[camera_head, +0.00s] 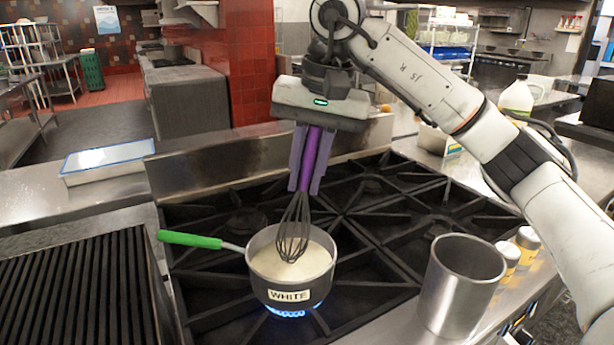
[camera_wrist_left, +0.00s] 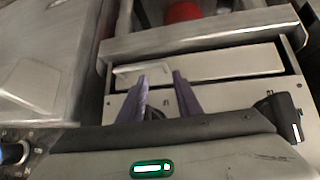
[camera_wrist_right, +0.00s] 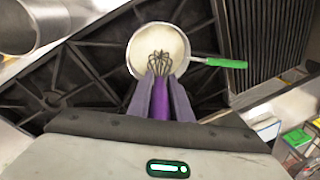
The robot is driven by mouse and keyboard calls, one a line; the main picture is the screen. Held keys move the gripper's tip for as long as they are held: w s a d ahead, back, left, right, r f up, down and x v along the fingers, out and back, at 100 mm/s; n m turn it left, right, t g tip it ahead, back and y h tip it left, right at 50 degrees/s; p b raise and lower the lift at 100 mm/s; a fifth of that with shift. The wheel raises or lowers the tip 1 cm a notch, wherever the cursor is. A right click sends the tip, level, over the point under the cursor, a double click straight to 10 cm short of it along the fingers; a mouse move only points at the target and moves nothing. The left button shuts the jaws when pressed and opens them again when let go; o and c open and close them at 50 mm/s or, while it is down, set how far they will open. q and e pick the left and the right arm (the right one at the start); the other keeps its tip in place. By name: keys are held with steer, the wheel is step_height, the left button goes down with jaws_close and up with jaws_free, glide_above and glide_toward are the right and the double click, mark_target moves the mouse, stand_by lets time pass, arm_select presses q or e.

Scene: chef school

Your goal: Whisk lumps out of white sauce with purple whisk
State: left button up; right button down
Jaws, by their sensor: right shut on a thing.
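A pot labelled WHITE (camera_head: 290,291) stands on the stove over a blue flame, its green handle pointing left. White sauce (camera_head: 305,266) lies in it; lumps cannot be made out. My right gripper (camera_head: 306,185) is above the pot, shut on the purple handle of the whisk (camera_head: 293,232). The whisk hangs nearly upright, its wire end inside the pot at the sauce. The right wrist view also shows the whisk (camera_wrist_right: 160,66) over the pot (camera_wrist_right: 133,56). My left gripper (camera_wrist_left: 160,92) is open and empty, seen only in its own wrist view, near a metal cabinet front.
An empty metal container (camera_head: 461,285) stands right of the pot, with small yellow-labelled shakers (camera_head: 526,243) beside it. A ribbed grill (camera_head: 75,295) lies left of the stove. A lidded tray (camera_head: 108,160) sits on the back-left counter. Burner grates behind the pot are free.

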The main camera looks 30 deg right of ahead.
steer(key=shift+r, duration=5)
steer(key=shift+s, duration=0.1)
